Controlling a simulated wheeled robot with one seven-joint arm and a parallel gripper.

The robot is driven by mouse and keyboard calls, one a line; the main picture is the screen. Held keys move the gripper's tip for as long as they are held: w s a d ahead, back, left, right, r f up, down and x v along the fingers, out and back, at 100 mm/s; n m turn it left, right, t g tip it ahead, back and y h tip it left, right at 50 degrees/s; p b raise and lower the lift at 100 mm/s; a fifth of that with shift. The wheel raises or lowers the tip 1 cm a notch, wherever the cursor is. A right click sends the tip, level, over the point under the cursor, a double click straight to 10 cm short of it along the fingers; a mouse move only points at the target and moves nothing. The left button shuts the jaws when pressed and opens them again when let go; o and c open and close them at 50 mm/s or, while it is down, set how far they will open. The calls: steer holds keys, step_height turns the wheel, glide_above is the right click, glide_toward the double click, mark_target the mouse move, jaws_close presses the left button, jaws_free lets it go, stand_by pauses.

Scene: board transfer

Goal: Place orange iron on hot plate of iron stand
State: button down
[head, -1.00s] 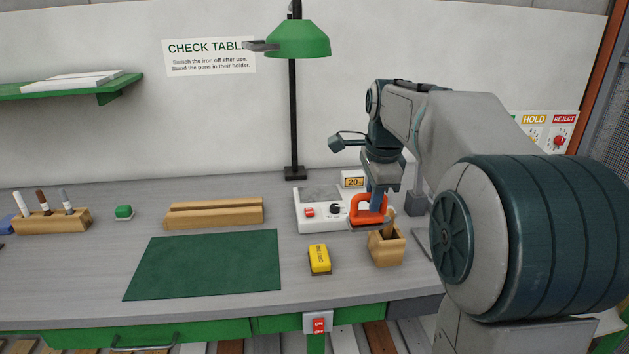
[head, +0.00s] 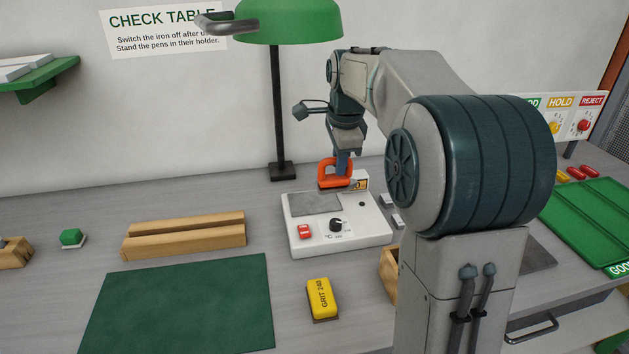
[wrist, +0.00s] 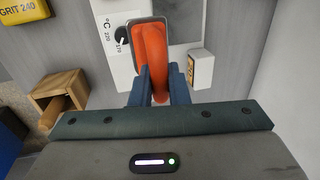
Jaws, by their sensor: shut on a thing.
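The orange iron (head: 323,173) is held by its handle in my gripper (head: 342,168), which is shut on it. In the wrist view the iron (wrist: 151,50) sits between the blue fingers of my gripper (wrist: 158,84). The white iron stand (head: 350,238) has a grey hot plate (head: 316,203), a red switch and a black dial. In the head view the iron appears above the back right edge of the hot plate. In the wrist view it covers part of the plate (wrist: 182,22). I cannot tell whether the iron touches the stand.
A small display box (wrist: 201,70) stands beside the stand. A yellow grit block (head: 322,298), a wooden holder (head: 388,270), a green mat (head: 180,305) and a grooved wooden block (head: 185,236) lie nearby. The green lamp (head: 279,110) rises behind the stand.

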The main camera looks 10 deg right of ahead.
steer(key=shift+w+a+f+p, duration=0.2)
steer(key=shift+w+a+f, duration=0.4)
steer(key=shift+w+f, duration=0.7)
steer(key=shift+w+a+f+p, duration=0.15)
steer(key=shift+w+a+f, duration=0.7)
steer(key=shift+f, duration=0.7)
steer(key=shift+w+a+f+p, duration=0.2)
steer(key=shift+w+a+f, duration=0.2)
steer(key=shift+w+f, duration=1)
steer(key=shift+s+f, duration=0.1)
steer(key=shift+f, duration=0.1)
steer(key=c, duration=1.4)
jaws_free()
